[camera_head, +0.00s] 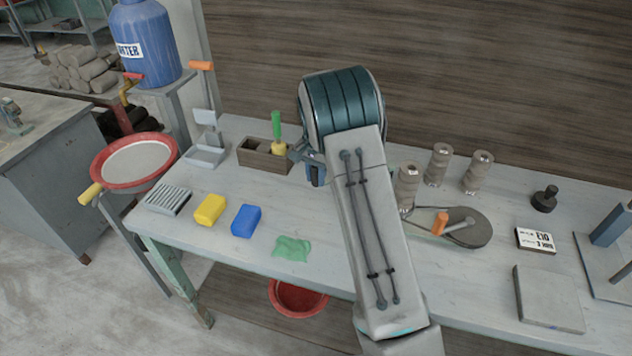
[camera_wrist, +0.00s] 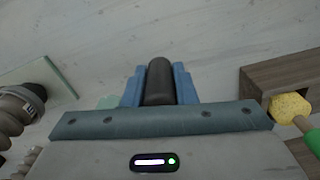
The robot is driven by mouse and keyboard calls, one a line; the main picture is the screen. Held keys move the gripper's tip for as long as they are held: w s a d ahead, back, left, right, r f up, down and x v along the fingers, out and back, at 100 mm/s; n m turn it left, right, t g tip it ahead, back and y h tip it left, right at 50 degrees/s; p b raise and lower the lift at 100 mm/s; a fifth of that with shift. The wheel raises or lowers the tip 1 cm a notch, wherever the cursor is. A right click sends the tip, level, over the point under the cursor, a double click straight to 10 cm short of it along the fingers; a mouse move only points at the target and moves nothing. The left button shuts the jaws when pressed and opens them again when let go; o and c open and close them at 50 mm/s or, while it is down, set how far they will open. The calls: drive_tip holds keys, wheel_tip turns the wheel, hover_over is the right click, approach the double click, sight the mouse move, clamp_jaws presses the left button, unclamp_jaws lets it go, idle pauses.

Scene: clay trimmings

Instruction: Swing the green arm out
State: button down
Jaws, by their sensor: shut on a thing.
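In the wrist view my gripper (camera_wrist: 158,82) has its blue fingers on both sides of a dark grey cylindrical grip (camera_wrist: 159,80) and is shut on it. In the head view my gripper (camera_head: 316,174) is mostly hidden behind my own arm, above the back of the bench. A pale green piece (camera_wrist: 108,102) shows beside the left finger in the wrist view, partly covered by my gripper. I cannot tell whether it is the green arm or how it joins the grip. No green arm shows clearly in the head view; my arm covers that area.
A wooden box (camera_head: 262,160) holds a green-handled tool (camera_head: 277,130), left of my gripper. Stacked clay-coloured cylinders (camera_head: 438,165) and a wheel with an orange handle (camera_head: 466,232) stand right of my arm. Yellow (camera_head: 209,209) and blue (camera_head: 246,220) blocks lie at front left.

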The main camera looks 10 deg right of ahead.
drive_tip(key=shift+w+r+m, duration=0.1)
drive_tip(key=shift+w+m, duration=0.4)
drive_tip(key=shift+w, duration=0.35)
drive_tip(key=shift+w+a+r, duration=0.1)
drive_tip(key=c, duration=1.3)
unclamp_jaws()
drive_tip(key=shift+c, duration=0.2)
drive_tip(key=shift+o, duration=0.9)
drive_tip(key=shift+w, duration=0.1)
wheel_tip(320, 180, up, 14)
drive_tip(key=b, duration=0.2)
drive_tip(key=shift+f, duration=0.2)
